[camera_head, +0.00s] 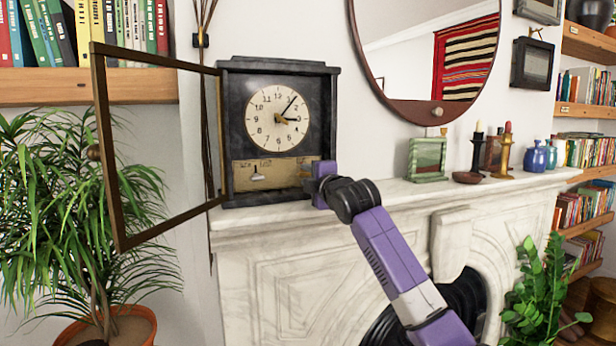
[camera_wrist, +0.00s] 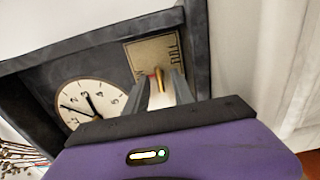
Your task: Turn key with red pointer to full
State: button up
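A dark mantel clock (camera_head: 223,130) stands on the mantel with its glass door swung open to the left. Below the dial is a brass plate (camera_head: 285,166); in the wrist view the plate (camera_wrist: 144,54) has tick marks and a word that looks like "FULL". A small pale key (camera_head: 258,173) sits on the plate's left part. My gripper (camera_head: 316,176) is at the plate's right end. In the wrist view its two fingers (camera_wrist: 160,82) are apart, on either side of a small orange-red and gold piece (camera_wrist: 158,80), probably the key with the pointer. Contact is unclear.
The open glass door (camera_head: 112,150) juts out left of the clock, before a potted plant (camera_head: 90,190). Right along the marble mantel (camera_head: 390,195) stand a green box (camera_head: 427,159), candlesticks (camera_head: 504,158) and blue vases (camera_head: 537,157). A round mirror (camera_head: 420,60) hangs above.

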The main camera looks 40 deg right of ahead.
grip_shut()
